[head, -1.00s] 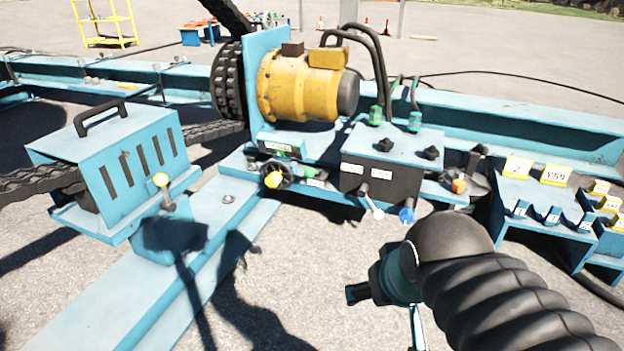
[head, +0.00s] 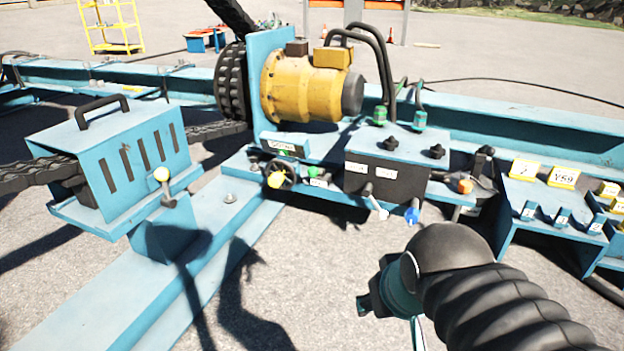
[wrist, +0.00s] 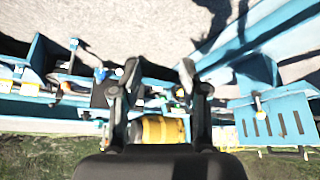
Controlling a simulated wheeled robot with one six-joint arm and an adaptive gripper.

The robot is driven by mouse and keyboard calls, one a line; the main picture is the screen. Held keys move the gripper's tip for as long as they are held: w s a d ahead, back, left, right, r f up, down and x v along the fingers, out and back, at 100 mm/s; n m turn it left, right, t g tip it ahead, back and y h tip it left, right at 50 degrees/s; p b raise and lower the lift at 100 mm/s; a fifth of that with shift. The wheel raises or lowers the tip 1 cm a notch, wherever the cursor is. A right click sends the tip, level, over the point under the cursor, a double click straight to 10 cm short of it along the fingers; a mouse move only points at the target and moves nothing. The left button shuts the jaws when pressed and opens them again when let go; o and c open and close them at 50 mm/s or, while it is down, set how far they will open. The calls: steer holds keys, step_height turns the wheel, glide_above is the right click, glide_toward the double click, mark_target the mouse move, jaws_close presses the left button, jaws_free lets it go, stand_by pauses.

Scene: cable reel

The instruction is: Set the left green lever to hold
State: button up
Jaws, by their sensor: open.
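Two green fittings stand on the black-fronted control block (head: 370,176) in the head view, a left one (head: 379,115) and a right one (head: 419,120), with dark hoses close by. I cannot tell whether either is the green lever. From the block's front hang a pale-tipped lever (head: 376,207) and a blue-tipped lever (head: 411,215), each under a white label too small to read. My gripper (wrist: 160,76) is open and empty in the wrist view, its two fingers apart above the machine. In the head view my arm is at the lower right, apart from the block; the fingertips are not clear there.
A yellow motor (head: 305,88) stands behind. A slotted blue cover (head: 122,155) is at left, a label stand (head: 540,190) at right. Bare ground lies in front.

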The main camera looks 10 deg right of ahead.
steer(key=shift+w+a+f+g, duration=0.2)
steer(key=shift+f+g, duration=0.1)
steer(key=shift+f, duration=0.1)
steer(key=c, duration=0.4)
steer(key=w+f+g, duration=0.1)
steer(key=w+a+f, duration=0.1)
steer(key=w+f+n+g+p, duration=0.1)
steer(key=f, duration=0.1)
steer(key=shift+w+a+f+g, duration=0.1)
steer(key=shift+w+a+g, duration=0.2)
steer(key=shift+w+a, duration=0.1)
jaws_close()
steer(key=w+a+f+n+t+h+p, duration=0.1)
steer(key=w+f+n+h, duration=0.4)
steer(key=w+f, duration=0.55)
steer(key=w+f+n+t+h+p, duration=0.1)
steer(key=w+f+n+h, duration=0.2)
steer(key=w+f+n, duration=0.75)
steer(key=w+a+f+n+h+p, duration=0.1)
steer(key=w+f+n+h+p, duration=0.3)
steer(key=w, duration=1.1)
steer(key=w+a+f+n+t+b, duration=0.25)
steer(key=w+t, duration=0.25)
steer(key=w, duration=0.3)
steer(key=w+a+r+n+t, duration=0.3)
steer(key=w+a+r+t, duration=0.2)
steer(key=w+r, duration=0.2)
steer(key=shift+w+r+n+y, duration=0.25)
steer(key=shift+r+n+y, duration=0.05)
steer(key=shift+r, duration=0.65)
